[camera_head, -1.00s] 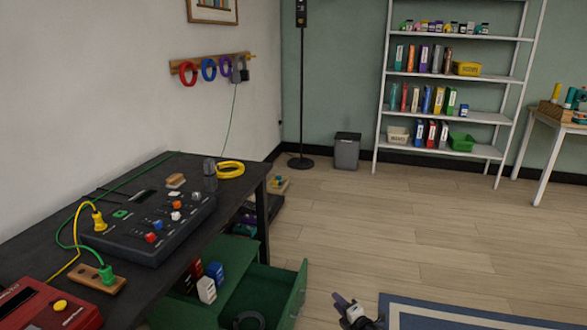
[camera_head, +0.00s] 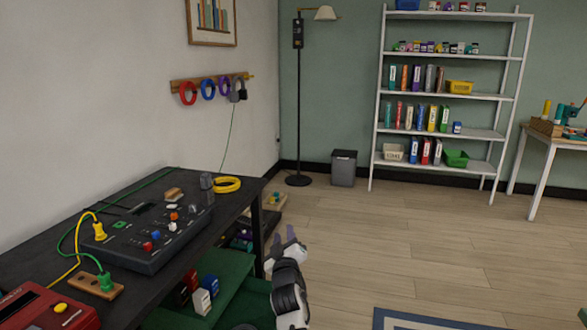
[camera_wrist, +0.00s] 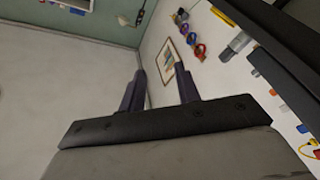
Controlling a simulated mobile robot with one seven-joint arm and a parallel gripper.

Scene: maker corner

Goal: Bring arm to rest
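My gripper (camera_head: 284,240) is raised in front of the right end of the dark workbench (camera_head: 60,227), above the floor and beside the green drawer unit (camera_head: 232,268). My white and black arm comes up from the bottom edge of the head view. In the wrist view, the two dark fingers of my gripper (camera_wrist: 160,88) stand apart with nothing between them. The wrist view is tilted and looks past the fingers toward the wall, with the framed picture (camera_wrist: 166,73) behind them.
The bench carries a black control panel (camera_head: 120,250), a yellow cable coil (camera_head: 228,184) and a red device (camera_head: 40,308). Small blocks lie in the green unit. A shelf (camera_head: 455,94), a lamp (camera_head: 298,120) and a bin (camera_head: 343,168) stand at the back.

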